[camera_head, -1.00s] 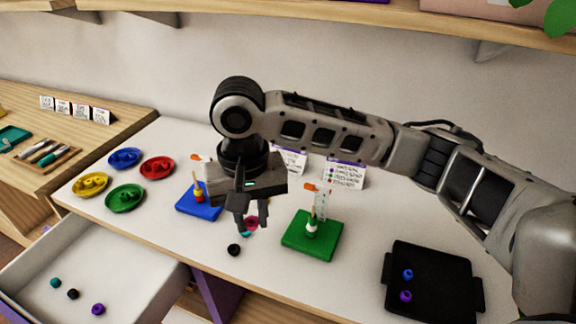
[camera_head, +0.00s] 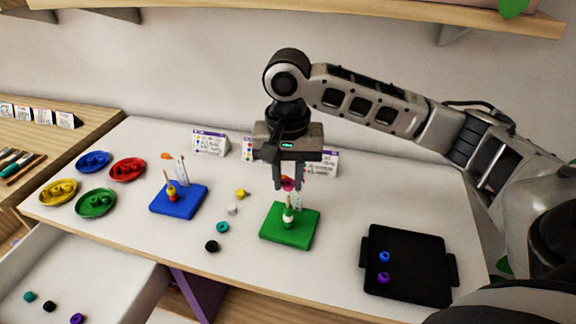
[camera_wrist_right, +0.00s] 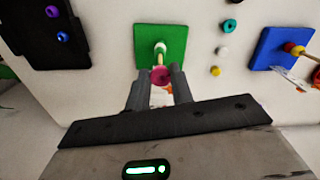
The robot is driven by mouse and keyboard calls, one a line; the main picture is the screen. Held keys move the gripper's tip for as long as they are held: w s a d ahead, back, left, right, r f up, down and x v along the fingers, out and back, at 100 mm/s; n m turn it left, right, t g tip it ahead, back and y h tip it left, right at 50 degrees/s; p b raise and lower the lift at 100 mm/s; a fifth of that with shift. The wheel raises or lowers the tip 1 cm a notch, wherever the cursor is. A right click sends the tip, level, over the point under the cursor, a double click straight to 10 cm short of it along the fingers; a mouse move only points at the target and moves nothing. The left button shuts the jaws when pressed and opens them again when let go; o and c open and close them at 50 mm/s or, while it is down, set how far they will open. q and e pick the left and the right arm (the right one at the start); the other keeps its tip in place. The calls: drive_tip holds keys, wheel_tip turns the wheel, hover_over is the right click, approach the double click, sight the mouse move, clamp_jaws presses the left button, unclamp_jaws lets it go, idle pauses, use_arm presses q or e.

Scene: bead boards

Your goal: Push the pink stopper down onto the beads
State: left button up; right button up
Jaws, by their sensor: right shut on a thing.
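The pink stopper (camera_head: 287,184) is held between the fingers of my right gripper (camera_head: 288,186), which is shut on it. It also shows in the right wrist view (camera_wrist_right: 160,76) between the fingertips. The gripper is in the air above the green board (camera_head: 272,240). A peg (camera_head: 289,201) stands upright on that board, with a white bead (camera_head: 288,215) and a green bead low on it. The stopper is above the peg's tip; whether it touches the tip I cannot tell. My left gripper is not in view.
The blue board (camera_head: 190,207) with its beaded peg stands to the left. Loose yellow (camera_head: 242,194), white (camera_head: 232,209), teal (camera_head: 222,227) and black (camera_head: 211,246) beads lie between the boards. A black tray (camera_head: 410,284) is at the right. Cards stand behind.

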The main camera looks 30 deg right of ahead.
sight(288, 190)
drive_tip(key=shift+f, duration=0.45)
drive_tip(key=shift+f, duration=1.45)
idle(1.5)
drive_tip(key=shift+f, duration=0.65)
drive_tip(key=o, duration=1)
drive_tip(key=shift+r, duration=0.15)
wheel_tip(288, 190, up, 16)
drive_tip(key=shift+f, duration=0.1)
